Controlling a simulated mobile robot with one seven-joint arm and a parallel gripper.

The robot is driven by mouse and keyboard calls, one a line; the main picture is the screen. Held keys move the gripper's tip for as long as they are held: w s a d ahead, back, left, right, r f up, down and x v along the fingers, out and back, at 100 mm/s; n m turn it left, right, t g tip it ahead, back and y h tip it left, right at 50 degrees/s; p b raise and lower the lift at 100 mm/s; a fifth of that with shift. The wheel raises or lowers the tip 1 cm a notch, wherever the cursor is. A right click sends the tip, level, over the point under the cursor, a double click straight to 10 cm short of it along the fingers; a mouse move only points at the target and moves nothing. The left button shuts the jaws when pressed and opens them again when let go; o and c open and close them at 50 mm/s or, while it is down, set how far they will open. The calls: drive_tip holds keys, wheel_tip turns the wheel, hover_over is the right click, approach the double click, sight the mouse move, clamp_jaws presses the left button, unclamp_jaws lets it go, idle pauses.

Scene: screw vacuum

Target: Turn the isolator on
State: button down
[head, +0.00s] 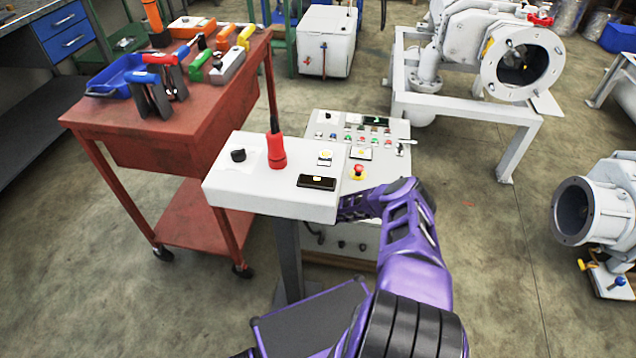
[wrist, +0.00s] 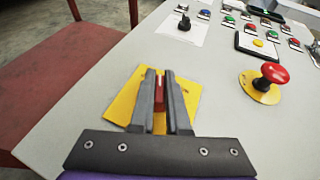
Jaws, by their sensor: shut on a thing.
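The isolator shows in the wrist view as a yellow plate (wrist: 124,102) with a narrow red handle (wrist: 159,92), on the pale control panel (wrist: 95,95). My gripper (wrist: 161,76) is shut on the red handle, with one dark finger on each side. The handle lies roughly in line with the fingers, and they cover much of it and part of the plate. In the head view my purple arm reaches to the near side of the control panel (head: 388,129). The isolator and the fingertips are hidden there.
A red emergency stop (wrist: 270,76) on a yellow base is right of my gripper. A black knob (wrist: 184,22) and several coloured buttons lie farther up. A white stand (head: 225,190) holding a red torch-like object (head: 276,150) is left of my arm, near a red tool cart (head: 180,130).

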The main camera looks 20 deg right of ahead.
drive_tip(key=shift+s+a+f, duration=0.1)
drive_tip(key=shift+s+f, duration=0.1)
drive_tip(key=shift+f, duration=0.05)
